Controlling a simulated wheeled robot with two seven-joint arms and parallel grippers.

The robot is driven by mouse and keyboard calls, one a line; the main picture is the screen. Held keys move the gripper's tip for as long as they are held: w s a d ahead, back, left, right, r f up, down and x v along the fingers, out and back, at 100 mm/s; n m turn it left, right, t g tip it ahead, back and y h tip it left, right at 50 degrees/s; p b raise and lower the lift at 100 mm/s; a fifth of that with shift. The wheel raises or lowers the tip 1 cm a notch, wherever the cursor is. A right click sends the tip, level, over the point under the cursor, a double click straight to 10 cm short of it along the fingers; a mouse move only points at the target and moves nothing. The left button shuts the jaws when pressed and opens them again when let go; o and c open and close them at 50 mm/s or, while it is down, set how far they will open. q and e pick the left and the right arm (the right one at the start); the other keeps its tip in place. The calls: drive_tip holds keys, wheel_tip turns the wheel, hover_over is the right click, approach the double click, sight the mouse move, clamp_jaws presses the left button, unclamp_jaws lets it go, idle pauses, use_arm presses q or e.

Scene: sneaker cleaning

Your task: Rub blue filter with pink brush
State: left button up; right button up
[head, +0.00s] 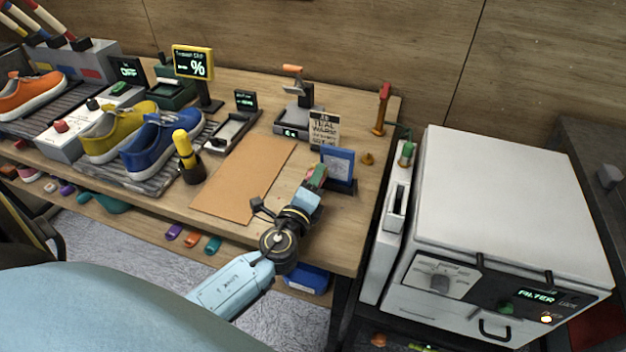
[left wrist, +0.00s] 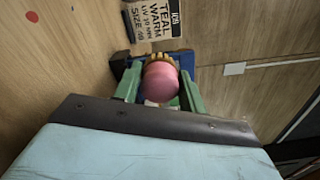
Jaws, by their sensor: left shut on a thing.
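My left gripper (head: 317,177) is at the right part of the wooden table, shut on the pink brush. In the left wrist view the pink brush (left wrist: 160,81) shows its round pink end between the green fingers of the gripper (left wrist: 159,90), with tan bristles on its far side. The blue filter (head: 338,164) stands upright in a dark holder just beyond and right of the gripper. In the left wrist view the blue filter (left wrist: 184,58) shows behind the brush, mostly hidden. The bristles are close to it; I cannot tell if they touch. My right gripper is not in view.
A sign card (head: 323,130) stands behind the filter. A brown mat (head: 245,178) lies left of my arm. Yellow and blue sneakers (head: 160,145) stand farther left. A white filter machine (head: 510,200) stands right of the table. A red-handled tool (head: 381,108) stands at the back.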

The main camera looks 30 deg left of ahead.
use_arm(q)
drive_tip(key=shift+x, duration=0.9)
drive_tip(key=shift+w+d+b, duration=0.15)
drive_tip(key=shift+d+b, duration=0.05)
drive_tip(key=shift+d, duration=0.65)
drive_tip(key=shift+w+d+b, duration=0.15)
drive_tip(key=shift+w+d, duration=0.05)
drive_tip(key=shift+d, duration=0.65)
drive_tip(key=shift+w+d+b, duration=0.2)
drive_tip(key=shift+d, duration=0.6)
drive_tip(key=shift+w+d+b, duration=0.2)
drive_tip(key=shift+w+d, duration=0.05)
drive_tip(key=shift+d, duration=0.55)
drive_tip(key=shift+s+a+r, duration=0.1)
drive_tip(key=shift+s+a, duration=0.05)
drive_tip(key=shift+a, duration=0.75)
drive_tip(key=shift+s+a, duration=0.15)
drive_tip(key=shift+a, duration=0.75)
drive_tip(key=shift+s+a, duration=0.25)
drive_tip(key=shift+a, duration=0.55)
drive_tip(key=shift+s+a, duration=0.2)
drive_tip(key=shift+a, duration=0.65)
